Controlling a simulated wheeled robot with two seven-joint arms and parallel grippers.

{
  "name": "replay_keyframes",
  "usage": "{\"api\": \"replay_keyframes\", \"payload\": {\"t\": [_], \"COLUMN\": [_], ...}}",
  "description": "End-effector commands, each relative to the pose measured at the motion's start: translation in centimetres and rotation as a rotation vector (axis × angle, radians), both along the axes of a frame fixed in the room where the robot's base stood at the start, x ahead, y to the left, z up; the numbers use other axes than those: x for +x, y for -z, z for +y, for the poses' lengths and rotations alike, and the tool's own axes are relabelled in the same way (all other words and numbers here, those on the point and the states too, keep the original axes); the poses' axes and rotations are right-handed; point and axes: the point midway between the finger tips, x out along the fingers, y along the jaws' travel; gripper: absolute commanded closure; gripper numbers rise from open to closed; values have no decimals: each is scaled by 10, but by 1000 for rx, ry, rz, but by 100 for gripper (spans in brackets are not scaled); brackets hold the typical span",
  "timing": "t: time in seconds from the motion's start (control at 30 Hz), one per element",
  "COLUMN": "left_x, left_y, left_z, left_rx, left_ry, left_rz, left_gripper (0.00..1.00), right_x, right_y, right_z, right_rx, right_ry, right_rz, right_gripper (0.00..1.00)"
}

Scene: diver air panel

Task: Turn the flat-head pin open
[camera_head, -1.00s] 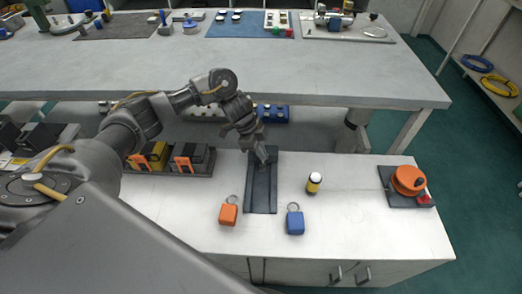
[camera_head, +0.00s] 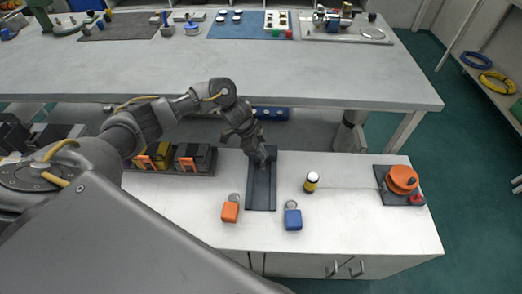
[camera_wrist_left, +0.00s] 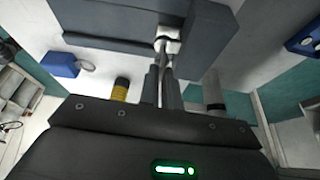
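My left gripper (camera_head: 262,160) reaches down to the upper part of a dark upright-edged panel (camera_head: 261,193) on the white counter. In the left wrist view its two narrow fingers (camera_wrist_left: 163,75) are close together, with a thin silvery pin (camera_wrist_left: 162,46) running between them. The pin comes out of a small pale metal fitting (camera_wrist_left: 168,33) on the panel, which also shows in the wrist view (camera_wrist_left: 110,45). The fingers look shut on the pin, though its head is hidden between them. My right gripper is not in view.
An orange tagged block (camera_head: 230,212) and a blue one (camera_head: 293,218) lie either side of the panel's near end. A yellow-and-black bottle (camera_head: 311,182) stands to the right, and an orange reel (camera_head: 402,180) farther right. A grey bench (camera_head: 300,75) stands behind.

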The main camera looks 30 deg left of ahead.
Motion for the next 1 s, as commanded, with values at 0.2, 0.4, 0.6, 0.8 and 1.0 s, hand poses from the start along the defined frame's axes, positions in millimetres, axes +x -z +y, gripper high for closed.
{"api": "replay_keyframes", "payload": {"t": [0.2,0.4,0.6,0.8,1.0], "left_x": [0,0,0,-4,-10], "left_y": [0,0,-6,-37,-73], "left_z": [0,0,2,14,28], "left_rx": [0,0,-1,1,1], "left_ry": [0,0,0,2,2], "left_rz": [0,0,-1,-4,-4], "left_gripper": [78,73,73,73,73], "right_x": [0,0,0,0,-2], "right_y": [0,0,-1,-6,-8], "right_z": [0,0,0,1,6], "right_rx": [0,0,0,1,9], "right_ry": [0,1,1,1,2], "right_rz": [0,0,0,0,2], "right_gripper": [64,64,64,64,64]}}
